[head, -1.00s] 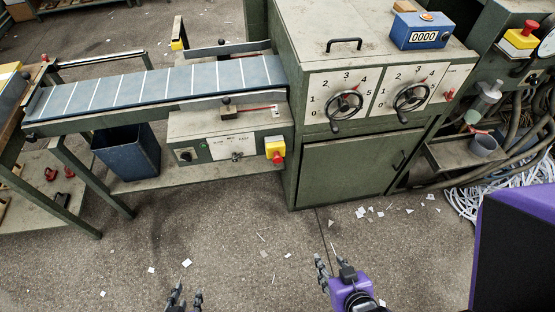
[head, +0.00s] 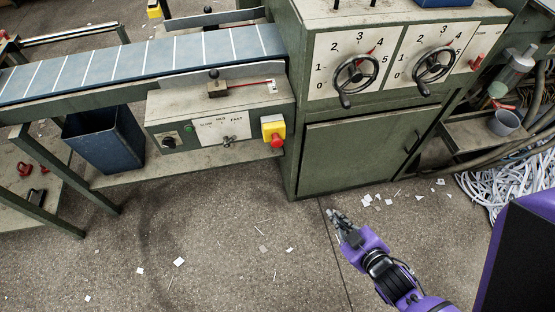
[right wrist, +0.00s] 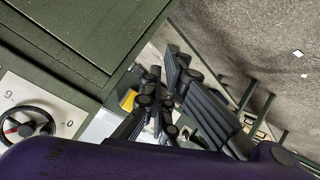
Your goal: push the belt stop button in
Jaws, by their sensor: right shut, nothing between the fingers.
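The belt stop button is a red mushroom knob (head: 277,141) on a yellow box (head: 272,126), at the right end of the grey-green control box (head: 200,140) under the belt. In the head view my right gripper (head: 336,215) is shut and empty. It shows below and to the right of the button, in front of the green cabinet, apart from it. In the right wrist view a bit of the yellow box (right wrist: 128,100) shows beside the dark fingers (right wrist: 165,85); the red knob is hidden there. My left gripper is not in view.
The blue belt (head: 150,60) runs left above the control box. A blue bin (head: 103,140) stands under it. The green cabinet (head: 350,155) with two handwheels (head: 356,75) is at the right of the button. Paper scraps lie on the open floor.

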